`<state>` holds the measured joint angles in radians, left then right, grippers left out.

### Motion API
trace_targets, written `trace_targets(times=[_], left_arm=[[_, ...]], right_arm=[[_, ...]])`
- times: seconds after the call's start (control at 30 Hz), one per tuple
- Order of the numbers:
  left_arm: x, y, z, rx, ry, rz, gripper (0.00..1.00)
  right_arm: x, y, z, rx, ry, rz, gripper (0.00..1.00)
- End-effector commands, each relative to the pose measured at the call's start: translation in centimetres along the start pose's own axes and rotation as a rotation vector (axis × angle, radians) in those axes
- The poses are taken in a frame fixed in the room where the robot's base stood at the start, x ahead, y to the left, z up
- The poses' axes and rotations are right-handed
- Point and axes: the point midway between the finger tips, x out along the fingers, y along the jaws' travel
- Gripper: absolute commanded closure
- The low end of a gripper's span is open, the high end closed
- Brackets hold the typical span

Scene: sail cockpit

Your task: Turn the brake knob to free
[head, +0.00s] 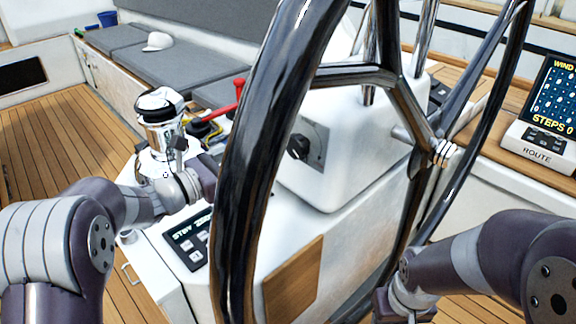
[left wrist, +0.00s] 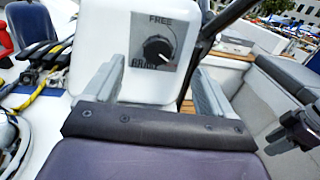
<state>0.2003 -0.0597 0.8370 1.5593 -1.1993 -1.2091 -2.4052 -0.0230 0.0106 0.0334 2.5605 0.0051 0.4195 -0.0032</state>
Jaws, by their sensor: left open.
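The brake knob (head: 298,148) is a round black knob on a grey plate on the white pedestal, just right of the wheel rim in the head view. In the left wrist view the knob (left wrist: 157,49) faces me, with FREE above it and BRAKE at its lower left. A light mark shows on its lower right; I cannot tell its exact setting. My left gripper (left wrist: 152,92) is open, its fingers apart on either side below the knob, with nothing between them. In the head view its fingertips are not clear.
The large black steering wheel (head: 243,180) stands in front of the pedestal. A chrome winch (head: 160,118) and a red handle (head: 238,92) are left of it. A button panel (head: 188,240) is below, and a route display (head: 552,100) is at right.

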Motion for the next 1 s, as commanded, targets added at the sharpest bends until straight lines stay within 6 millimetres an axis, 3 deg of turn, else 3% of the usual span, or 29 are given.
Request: trace_targets(times=[0.03, 0.1, 0.4, 0.6, 0.83, 0.87, 1.0], left_arm=[[0.9, -0.1, -1.6, 0.008, -0.002, -0.008, 0.16], [2.5, -0.2, -2.3, 0.005, -0.001, -0.008, 0.16], [9.8, -0.2, -2.2, 0.002, -0.001, -0.005, 0.16], [11.8, -0.1, -2.2, 0.002, -0.001, -0.001, 0.16], [11.9, -0.1, -2.2, 0.001, 0.0, 0.0, 0.16], [11.9, -0.1, -2.2, 0.001, 0.0, 0.0, 0.19], [11.9, -0.1, -2.2, 0.0, 0.0, 0.0, 0.65]], right_arm=[[1.6, 0.0, 0.2, 0.0, 0.001, 0.0, 0.57], [2.3, 0.0, 0.2, 0.0, 0.001, 0.0, 0.57], [2.1, 0.0, 0.2, 0.0, 0.001, 0.0, 0.57], [2.1, 0.0, 0.2, 0.0, 0.001, 0.0, 0.57], [2.1, 0.0, 0.2, 0.0, 0.001, 0.0, 0.57], [2.1, 0.0, 0.2, 0.0, 0.001, 0.0, 0.57], [2.1, 0.0, 0.2, 0.0, 0.001, 0.0, 0.57]])
